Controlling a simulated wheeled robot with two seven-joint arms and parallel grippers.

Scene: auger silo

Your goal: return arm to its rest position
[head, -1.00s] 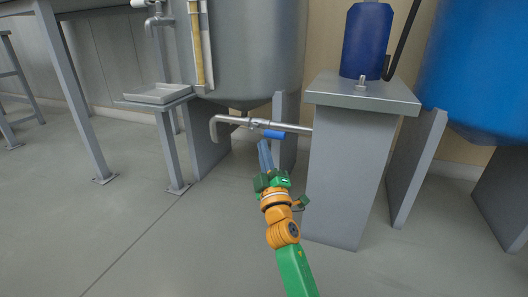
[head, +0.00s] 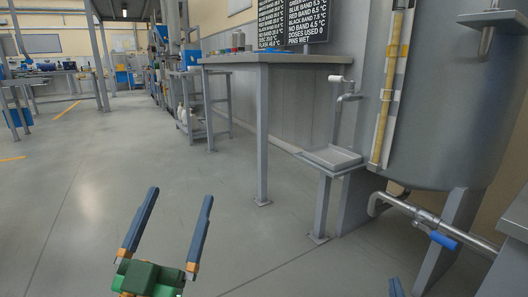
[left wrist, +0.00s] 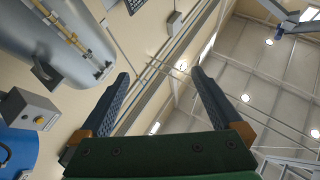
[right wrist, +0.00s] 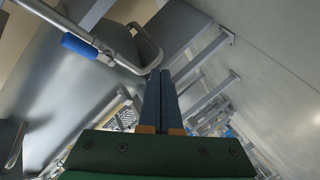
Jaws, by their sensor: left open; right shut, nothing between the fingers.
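My left gripper (head: 180,196) is raised at the lower left of the head view, its two blue fingers apart and empty. The left wrist view shows the same open fingers (left wrist: 160,72) pointing up towards the ceiling. My right gripper (head: 396,287) shows only as blue fingertips at the bottom edge of the head view; its arm is out of frame. In the right wrist view its fingers (right wrist: 159,74) are pressed together with nothing between them. The blue-handled valve (head: 444,240) on the tank's outlet pipe is apart from both grippers and also shows in the right wrist view (right wrist: 80,46).
The steel tank (head: 455,110) stands at the right on grey legs. A small tray stand (head: 332,160) is beside it. A grey workbench (head: 263,130) stands behind. The floor (head: 85,200) at the left is clear. A blue vessel (left wrist: 18,150) edges the left wrist view.

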